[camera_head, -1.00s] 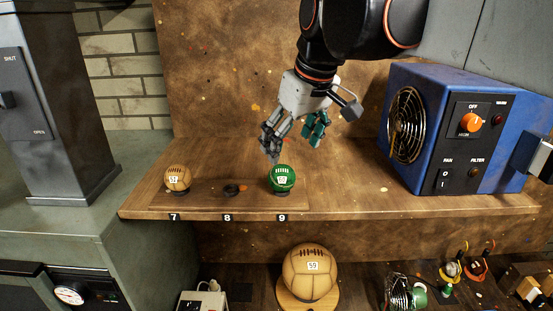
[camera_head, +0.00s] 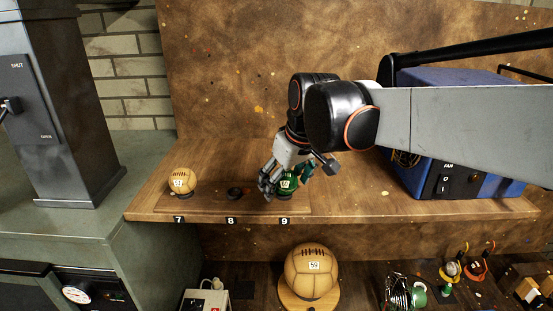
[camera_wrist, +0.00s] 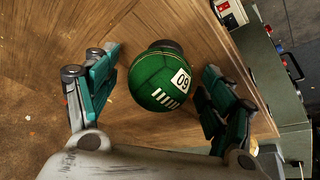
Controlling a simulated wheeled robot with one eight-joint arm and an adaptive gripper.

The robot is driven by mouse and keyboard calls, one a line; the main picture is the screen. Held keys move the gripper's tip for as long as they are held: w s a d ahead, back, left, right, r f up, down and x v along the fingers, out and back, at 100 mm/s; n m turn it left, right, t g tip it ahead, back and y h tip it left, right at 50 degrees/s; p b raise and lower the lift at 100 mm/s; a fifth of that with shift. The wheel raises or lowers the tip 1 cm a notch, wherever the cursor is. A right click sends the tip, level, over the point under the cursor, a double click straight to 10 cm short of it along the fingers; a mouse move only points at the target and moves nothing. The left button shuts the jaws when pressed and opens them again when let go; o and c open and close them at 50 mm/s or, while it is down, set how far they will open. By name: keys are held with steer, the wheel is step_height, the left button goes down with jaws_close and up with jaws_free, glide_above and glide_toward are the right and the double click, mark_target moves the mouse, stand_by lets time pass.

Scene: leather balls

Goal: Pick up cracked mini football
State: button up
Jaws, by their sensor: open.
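A small green ball (camera_head: 288,185) with a white number label and white lacing sits on the stand above label 9 on the wooden shelf. In the wrist view the green ball (camera_wrist: 150,78) lies between my gripper's spread fingers, with gaps showing on both sides. My gripper (camera_head: 286,177) is open around it and partly hides it in the head view. A small tan ball (camera_head: 182,181) with a white label sits at position 7. I cannot make out cracks on any ball.
The stand at position 8 (camera_head: 235,193) is empty. A blue fan box (camera_head: 478,178) stands on the shelf at right, partly behind my arm. A grey-green cabinet (camera_head: 65,190) stands at left. The shelf's front edge (camera_head: 380,213) is clear.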

steer(key=shift+f, duration=0.1)
steer(key=c, duration=1.2)
